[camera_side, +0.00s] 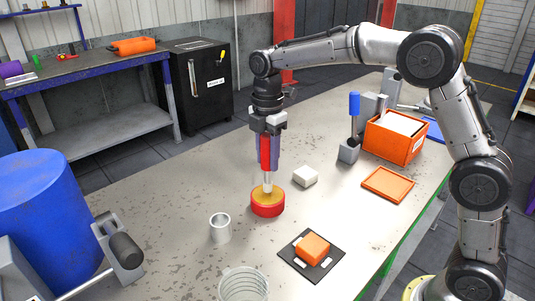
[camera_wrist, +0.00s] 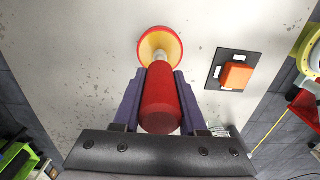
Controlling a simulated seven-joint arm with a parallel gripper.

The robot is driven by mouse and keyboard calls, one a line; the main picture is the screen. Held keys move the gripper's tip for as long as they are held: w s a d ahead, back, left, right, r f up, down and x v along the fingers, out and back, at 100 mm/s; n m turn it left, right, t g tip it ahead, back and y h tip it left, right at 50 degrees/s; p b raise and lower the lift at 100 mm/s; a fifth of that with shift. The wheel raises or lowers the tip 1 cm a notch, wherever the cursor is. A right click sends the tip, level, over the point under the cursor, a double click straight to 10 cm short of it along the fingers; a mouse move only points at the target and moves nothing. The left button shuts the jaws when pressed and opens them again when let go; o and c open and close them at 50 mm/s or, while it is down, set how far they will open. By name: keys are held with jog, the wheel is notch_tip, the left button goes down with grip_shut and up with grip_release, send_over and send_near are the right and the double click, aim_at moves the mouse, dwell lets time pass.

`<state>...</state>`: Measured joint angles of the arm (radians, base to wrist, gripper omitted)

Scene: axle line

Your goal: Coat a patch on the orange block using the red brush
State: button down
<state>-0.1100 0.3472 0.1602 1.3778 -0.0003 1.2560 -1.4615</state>
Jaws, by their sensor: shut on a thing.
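My gripper (camera_side: 268,160) points down and is shut on the handle of the red brush (camera_wrist: 161,100). The brush is upright, with its pale lower end over or in a round red dish with a yellow inside (camera_side: 268,204). I cannot tell whether the bristles touch the yellow. The dish also shows beyond the brush in the wrist view (camera_wrist: 173,48). The orange block (camera_side: 313,247) sits on a black plate (camera_side: 290,262) with white marks, to the right and front of the dish; in the wrist view the block (camera_wrist: 236,75) is right of the brush.
A grey metal cup (camera_side: 220,229) and a clear ribbed container (camera_side: 243,287) stand left and front. A white block (camera_side: 306,177) lies behind right. A blue-handled tool (camera_side: 354,105) stands in a grey holder (camera_side: 348,151). An orange bin (camera_side: 397,145) and flat orange tray (camera_side: 388,185) are right.

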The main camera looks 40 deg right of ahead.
aim_at(267, 134)
jog(key=shift+f, duration=0.6)
dwell(1.4)
jog(key=shift+r, duration=0.1)
jog(key=shift+r, duration=3.45)
